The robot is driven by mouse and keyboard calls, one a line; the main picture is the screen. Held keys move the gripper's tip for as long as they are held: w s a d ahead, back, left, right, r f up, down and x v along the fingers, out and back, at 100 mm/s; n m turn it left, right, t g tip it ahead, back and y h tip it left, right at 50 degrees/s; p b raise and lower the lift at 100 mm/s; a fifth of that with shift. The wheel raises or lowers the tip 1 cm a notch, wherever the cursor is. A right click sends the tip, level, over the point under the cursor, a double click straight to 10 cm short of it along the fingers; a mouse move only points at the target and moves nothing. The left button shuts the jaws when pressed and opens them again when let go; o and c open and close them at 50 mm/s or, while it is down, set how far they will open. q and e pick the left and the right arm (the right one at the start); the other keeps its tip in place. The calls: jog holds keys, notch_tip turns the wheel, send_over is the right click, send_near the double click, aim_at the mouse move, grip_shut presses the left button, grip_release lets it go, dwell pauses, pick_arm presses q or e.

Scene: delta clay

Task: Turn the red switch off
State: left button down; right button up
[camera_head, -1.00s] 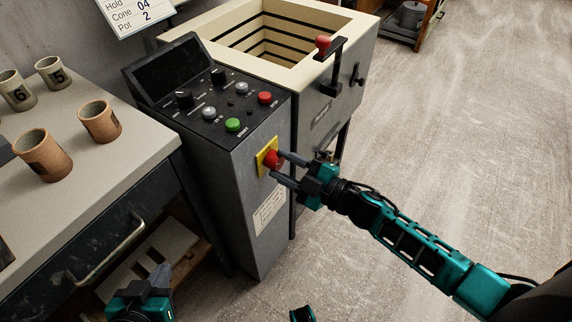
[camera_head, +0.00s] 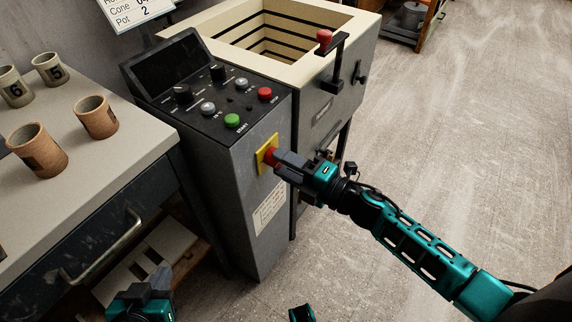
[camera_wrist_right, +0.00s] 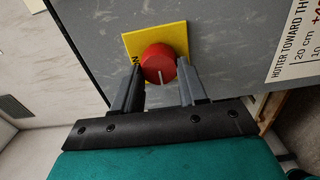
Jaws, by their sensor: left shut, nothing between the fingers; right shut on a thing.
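The red switch (camera_head: 270,156) is a round knob on a yellow plate (camera_head: 262,165) on the side of the grey control cabinet. In the right wrist view the red knob (camera_wrist_right: 159,63) has a pale line pointing down toward my gripper, and a black letter N shows on the yellow plate (camera_wrist_right: 177,32). My right gripper (camera_head: 280,161) is at the switch, its fingers (camera_wrist_right: 158,80) on both sides of the knob, shut on it. My left gripper (camera_head: 160,276) is low at the left, away from the switch, shut and empty.
Green (camera_head: 232,121) and red (camera_head: 265,94) buttons and dark knobs sit on the cabinet's top panel. An open kiln (camera_head: 365,75) stands behind. A table (camera_head: 100,165) with clay cups (camera_head: 96,118) is at left. The floor at right is clear.

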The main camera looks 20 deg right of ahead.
dwell(0.5)
jog(key=o, duration=1)
jog(key=shift+s, duration=0.1)
jog(key=p+v, duration=0.1)
jog(key=v, duration=1.2)
